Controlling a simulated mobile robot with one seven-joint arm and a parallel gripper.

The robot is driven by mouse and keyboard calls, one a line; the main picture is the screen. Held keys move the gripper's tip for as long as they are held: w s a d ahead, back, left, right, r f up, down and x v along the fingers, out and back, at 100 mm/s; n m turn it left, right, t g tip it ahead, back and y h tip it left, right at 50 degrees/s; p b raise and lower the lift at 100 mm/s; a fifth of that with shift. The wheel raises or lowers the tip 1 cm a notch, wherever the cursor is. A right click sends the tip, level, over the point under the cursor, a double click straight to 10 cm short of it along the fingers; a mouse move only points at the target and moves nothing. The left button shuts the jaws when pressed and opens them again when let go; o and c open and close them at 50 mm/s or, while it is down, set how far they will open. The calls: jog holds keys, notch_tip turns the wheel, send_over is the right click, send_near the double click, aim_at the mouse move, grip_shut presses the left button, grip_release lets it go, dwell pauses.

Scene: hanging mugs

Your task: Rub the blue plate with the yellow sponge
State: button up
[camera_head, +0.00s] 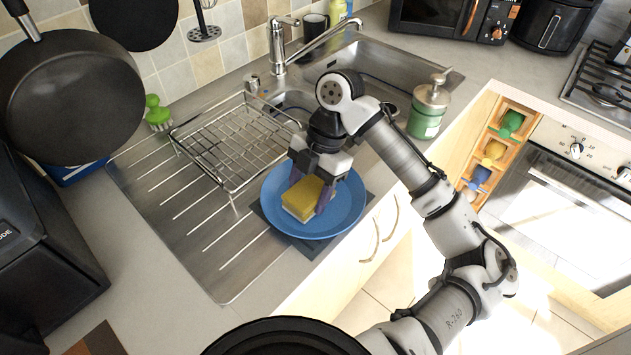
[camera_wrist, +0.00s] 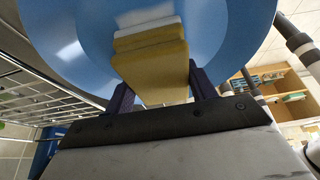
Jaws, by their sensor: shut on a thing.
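The blue plate (camera_head: 341,215) lies on a dark mat at the front edge of the steel drainboard. The yellow sponge (camera_head: 303,197) is at the plate's left-middle, over its face. My gripper (camera_head: 311,193) reaches down from above, shut on the sponge with one finger on each side. In the wrist view the sponge (camera_wrist: 155,70), yellow with a pale layer, sits between the two dark fingers (camera_wrist: 158,92), against the blue plate (camera_wrist: 235,40) behind it. I cannot tell whether the sponge presses on the plate.
A wire dish rack (camera_head: 232,148) stands close behind and left of the plate. A green soap dispenser (camera_head: 429,108) is by the sink (camera_head: 375,70). A green brush (camera_head: 157,112) stands at the back left. The drainboard (camera_head: 185,220) left of the plate is bare.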

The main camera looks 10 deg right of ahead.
aim_at(319, 181)
dwell(0.3)
jog(key=shift+w+d+f, duration=0.1)
jog(key=shift+w+d, duration=0.3)
jog(key=shift+d, duration=0.25)
jog(key=shift+w+d+f, duration=0.1)
jog(key=shift+w+d, duration=0.3)
jog(key=shift+d, duration=0.25)
jog(key=shift+s+a+r+p, duration=0.1)
jog(key=shift+s+a+p, duration=0.1)
jog(key=shift+s+a, duration=0.4)
jog(key=shift+s+a+r+p, duration=0.1)
jog(key=shift+s+a+p, duration=0.15)
jog(key=shift+a, duration=0.55)
jog(key=shift+w+d+f, duration=0.1)
jog(key=shift+w+d, duration=0.35)
jog(key=shift+d, duration=0.25)
jog(key=shift+w+d+f, duration=0.1)
jog(key=shift+w+d, duration=0.3)
jog(key=shift+d, duration=0.25)
